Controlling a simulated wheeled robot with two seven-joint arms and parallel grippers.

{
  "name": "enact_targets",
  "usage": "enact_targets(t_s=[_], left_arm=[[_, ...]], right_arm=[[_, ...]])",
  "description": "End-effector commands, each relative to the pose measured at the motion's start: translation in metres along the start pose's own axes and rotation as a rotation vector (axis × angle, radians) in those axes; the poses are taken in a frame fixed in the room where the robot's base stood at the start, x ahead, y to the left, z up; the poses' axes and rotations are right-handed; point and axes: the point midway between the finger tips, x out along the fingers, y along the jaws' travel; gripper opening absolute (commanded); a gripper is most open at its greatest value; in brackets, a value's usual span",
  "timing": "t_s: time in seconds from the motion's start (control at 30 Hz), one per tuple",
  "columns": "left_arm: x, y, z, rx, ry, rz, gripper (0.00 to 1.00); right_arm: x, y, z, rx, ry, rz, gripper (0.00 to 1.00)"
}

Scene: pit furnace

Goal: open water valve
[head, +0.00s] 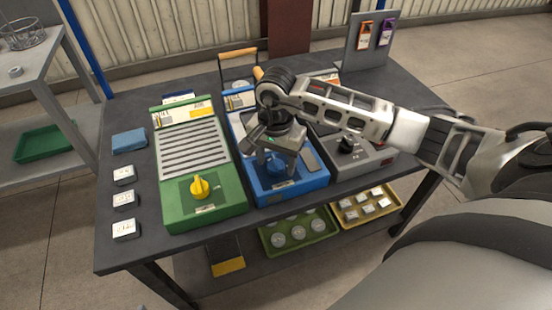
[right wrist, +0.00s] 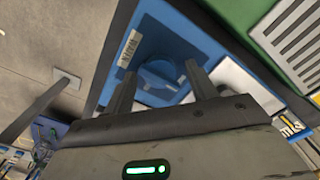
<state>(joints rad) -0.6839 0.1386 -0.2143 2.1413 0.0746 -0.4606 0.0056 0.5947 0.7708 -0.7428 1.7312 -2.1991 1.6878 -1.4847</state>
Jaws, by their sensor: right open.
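A blue box unit (head: 290,190) stands mid-table, with a round blue valve knob (head: 276,169) on its front part. My right gripper (head: 275,161) points down over this knob, with its fingers apart and partly hiding it. In the right wrist view the blue knob (right wrist: 163,76) shows between the two spread fingers. I cannot tell whether the fingers touch it. My left gripper is not in view.
A green unit (head: 232,205) with a yellow knob (head: 200,187) stands close on the left. A grey unit (head: 375,167) with a black knob (head: 346,145) stands on the right. Small white blocks (head: 125,230) line the table's left side. Trays (head: 300,243) sit on the lower shelf.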

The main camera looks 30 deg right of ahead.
Motion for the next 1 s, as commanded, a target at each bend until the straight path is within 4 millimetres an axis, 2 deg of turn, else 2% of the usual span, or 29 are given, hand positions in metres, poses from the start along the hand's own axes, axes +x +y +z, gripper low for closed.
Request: enact_targets(t_s=[0.27, 0.3, 0.43, 0.47, 0.77, 1.0], left_arm=[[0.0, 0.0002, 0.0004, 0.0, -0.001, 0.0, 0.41], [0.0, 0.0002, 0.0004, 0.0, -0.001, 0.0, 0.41], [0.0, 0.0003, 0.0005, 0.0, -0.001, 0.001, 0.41], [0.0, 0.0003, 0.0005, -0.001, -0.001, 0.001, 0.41], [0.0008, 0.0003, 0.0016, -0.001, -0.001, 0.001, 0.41], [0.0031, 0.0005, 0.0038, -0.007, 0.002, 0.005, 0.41]], right_arm=[[0.002, 0.0001, 0.0001, 0.0, 0.0, 0.0, 0.57], [0.0019, 0.0001, 0.0002, 0.0, -0.001, 0.0, 0.51], [0.0017, 0.0001, 0.0001, 0.0, -0.001, 0.0, 0.15], [0.0017, 0.0001, 0.0001, 0.0, -0.001, 0.0, 0.12], [0.0016, 0.0001, -0.0003, 0.025, 0.0, 0.0, 0.12], [0.0023, 0.0005, -0.0007, 0.141, 0.001, 0.001, 0.12]])
